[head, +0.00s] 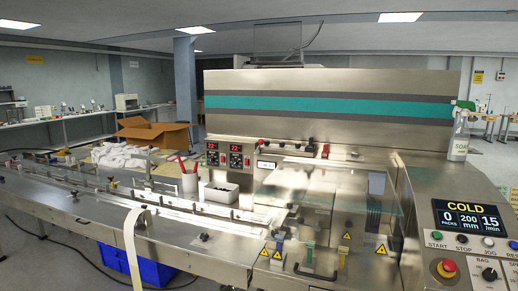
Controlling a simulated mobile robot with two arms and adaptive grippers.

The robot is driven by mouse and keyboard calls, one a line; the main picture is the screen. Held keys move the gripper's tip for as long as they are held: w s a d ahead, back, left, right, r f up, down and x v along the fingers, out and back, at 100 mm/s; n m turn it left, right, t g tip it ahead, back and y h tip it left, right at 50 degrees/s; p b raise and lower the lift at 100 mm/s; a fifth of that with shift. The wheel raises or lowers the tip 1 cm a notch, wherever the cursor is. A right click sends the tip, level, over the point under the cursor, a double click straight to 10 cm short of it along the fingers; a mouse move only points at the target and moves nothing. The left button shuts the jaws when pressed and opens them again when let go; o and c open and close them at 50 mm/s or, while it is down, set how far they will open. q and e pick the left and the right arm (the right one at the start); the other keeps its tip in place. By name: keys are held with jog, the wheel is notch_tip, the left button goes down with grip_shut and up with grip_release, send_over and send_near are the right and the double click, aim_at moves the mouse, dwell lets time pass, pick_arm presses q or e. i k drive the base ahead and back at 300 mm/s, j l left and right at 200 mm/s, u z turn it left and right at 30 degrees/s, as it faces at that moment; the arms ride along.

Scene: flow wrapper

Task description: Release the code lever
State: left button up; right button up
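The flow wrapper (320,88) fills the middle and right of the head view. A small red-topped part (325,150) stands on the ledge behind the cover. No readable label marks any of these as the code lever, so I cannot tell which part it is or how it is set. Neither of my grippers is in view.
The control panel (468,217) at right reads COLD, with a red stop button (446,268) below. A spray bottle (459,137) stands behind it. A pale strip (132,245) hangs in front.

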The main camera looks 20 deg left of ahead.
aim_at(258, 151)
jog(key=i+j, duration=0.9)
jog(key=i, duration=0.15)
jog(key=j+u, duration=0.05)
